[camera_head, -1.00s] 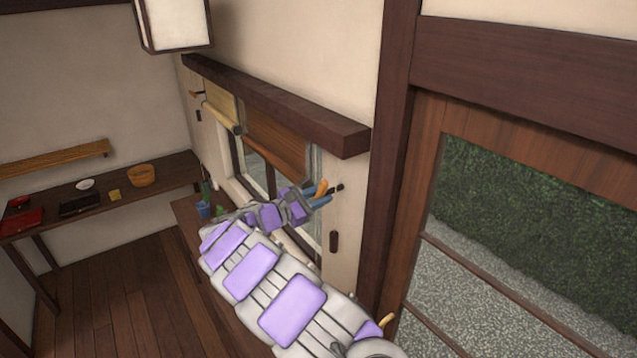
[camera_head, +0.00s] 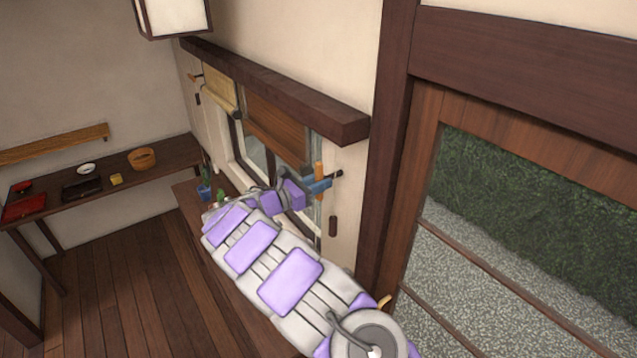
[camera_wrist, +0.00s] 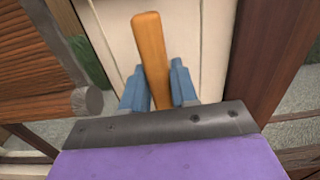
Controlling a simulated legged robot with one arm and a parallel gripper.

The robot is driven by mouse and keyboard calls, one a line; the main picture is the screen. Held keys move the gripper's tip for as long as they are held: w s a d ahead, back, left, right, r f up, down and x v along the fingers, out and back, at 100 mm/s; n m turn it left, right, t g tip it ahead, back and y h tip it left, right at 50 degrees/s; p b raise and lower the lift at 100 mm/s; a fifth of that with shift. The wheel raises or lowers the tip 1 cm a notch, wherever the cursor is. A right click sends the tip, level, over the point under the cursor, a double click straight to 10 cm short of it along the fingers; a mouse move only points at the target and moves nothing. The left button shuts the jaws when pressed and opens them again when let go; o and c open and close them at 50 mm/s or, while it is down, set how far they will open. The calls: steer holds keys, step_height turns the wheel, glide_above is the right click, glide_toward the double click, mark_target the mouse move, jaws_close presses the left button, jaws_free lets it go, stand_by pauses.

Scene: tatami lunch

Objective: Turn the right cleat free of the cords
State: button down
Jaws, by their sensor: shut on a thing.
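The right cleat (camera_head: 319,172) is an orange-brown wooden bar by the wall right of the window. In the wrist view the cleat (camera_wrist: 150,50) stands almost upright between the two blue fingers. My gripper (camera_head: 317,187) is shut on it; its fingers also show in the wrist view (camera_wrist: 157,88). A short dark piece (camera_head: 339,173) shows at the wall beside the fingertips. A dark cord weight (camera_head: 332,226) hangs below. I cannot make out any cord on the cleat. The cleat's lower part is hidden behind my gripper.
A wooden blind (camera_head: 276,130) and a paler blind (camera_head: 221,97) hang under a dark beam (camera_head: 280,90). The left cleat (camera_head: 195,77) is on the wall beyond. A dark post (camera_head: 385,150) stands close right of my gripper. A plant pot (camera_head: 204,191) stands below the window.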

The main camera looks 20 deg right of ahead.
steer(key=c, duration=1.3)
jaws_free()
steer(key=o, duration=0.3)
steer(key=shift+w+f, duration=0.1)
steer(key=shift+w, duration=0.05)
steer(key=shift+o, duration=0.2)
steer(key=shift+a, duration=0.1)
steer(key=b+v, duration=0.3)
steer(key=v, duration=1.4)
steer(key=shift+a, duration=0.2)
